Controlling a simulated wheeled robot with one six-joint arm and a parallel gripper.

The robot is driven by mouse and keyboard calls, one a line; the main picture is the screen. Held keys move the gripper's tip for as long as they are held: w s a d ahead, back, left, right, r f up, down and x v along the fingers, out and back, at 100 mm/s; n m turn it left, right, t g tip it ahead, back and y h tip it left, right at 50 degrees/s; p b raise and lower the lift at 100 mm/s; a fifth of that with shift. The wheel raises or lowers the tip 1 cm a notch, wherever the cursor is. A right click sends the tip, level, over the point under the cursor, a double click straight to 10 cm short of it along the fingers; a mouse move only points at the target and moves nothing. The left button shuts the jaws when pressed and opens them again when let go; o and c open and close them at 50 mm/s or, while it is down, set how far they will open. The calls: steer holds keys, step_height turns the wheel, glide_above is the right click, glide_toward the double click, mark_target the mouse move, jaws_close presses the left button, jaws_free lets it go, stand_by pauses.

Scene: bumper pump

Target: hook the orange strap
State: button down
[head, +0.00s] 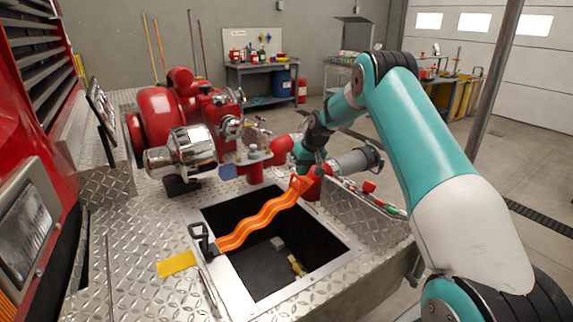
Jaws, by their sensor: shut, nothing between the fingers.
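The orange strap (262,218) is wavy with pale stripes and spans the dark open well in the bumper deck. Its near left end meets a black hook-like latch (203,240) on the well's frame; whether it is hooked there I cannot tell. Its far right end rises to an orange tip (300,184) close beside a red post. My gripper (319,168) is shut just above and beside that far end, with nothing visible held. The fingertips are small and partly lost against the red and grey fittings behind them.
The red pump with chrome fittings (192,146) stands left of the well. A yellow tag (177,264) lies on the diamond-plate deck. Small objects lie in the well. A grey nozzle (357,160) sits near my wrist. A pole (496,75) stands at right.

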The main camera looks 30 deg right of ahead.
steer(key=d+f+b, duration=0.3)
steer(key=f, duration=0.5)
steer(key=shift+d, duration=0.3)
steer(key=shift+r, duration=0.1)
